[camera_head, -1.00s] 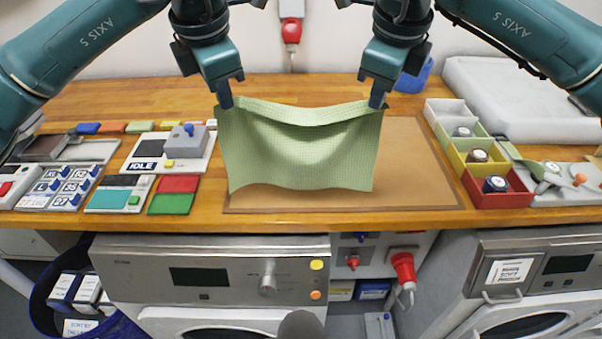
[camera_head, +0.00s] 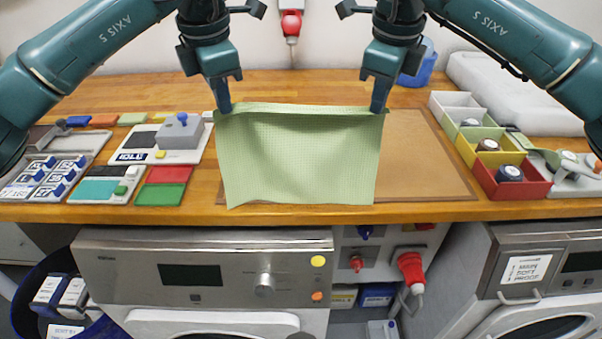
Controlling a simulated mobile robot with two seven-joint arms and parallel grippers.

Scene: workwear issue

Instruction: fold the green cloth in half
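The green checked cloth (camera_head: 300,158) hangs as a broad sheet between my two grippers, over the brown mat (camera_head: 422,165). My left gripper (camera_head: 224,108) is shut on its upper left corner. My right gripper (camera_head: 378,106) is shut on its upper right corner. The top edge is nearly straight between them. The lower edge lies at the front of the mat near the table's front edge; whether it touches the surface is hard to tell. The cloth hides the left part of the mat.
Left of the mat are red and green pads (camera_head: 163,186), a grey device with a blue knob (camera_head: 181,132) and a button panel (camera_head: 47,178). On the right stand coloured bins (camera_head: 512,187) with round items. Washing machines (camera_head: 205,275) are below the wooden table (camera_head: 290,88).

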